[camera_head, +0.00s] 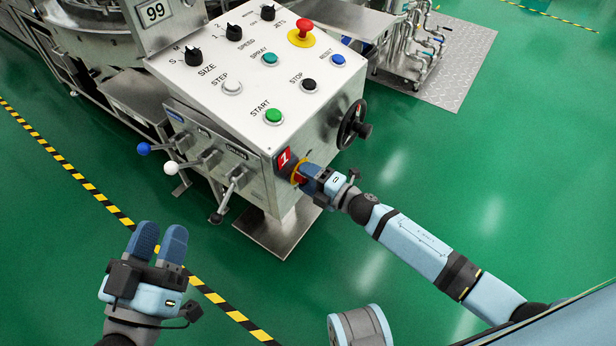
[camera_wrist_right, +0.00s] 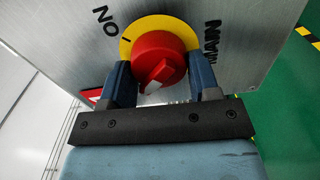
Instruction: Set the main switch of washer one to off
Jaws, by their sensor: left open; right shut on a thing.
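The main switch of washer one is a red rotary knob (camera_wrist_right: 162,55) on a yellow ring (camera_wrist_right: 130,38), with "MAIN" and ON lettering beside it in the right wrist view. The knob's white mark points to the lower left, away from the black tick on the ring near the ON lettering. My right gripper (camera_head: 310,176) is shut on the knob, one blue finger on each side. My left gripper (camera_head: 160,237) is open and empty, low at the left.
The washer's control box (camera_head: 225,95) carries buttons, dials and a red emergency stop (camera_head: 300,33). A black handwheel (camera_head: 352,124) sticks out just above my right gripper. Levers with blue and white balls (camera_head: 170,168) project from the front. The green floor to the right is clear.

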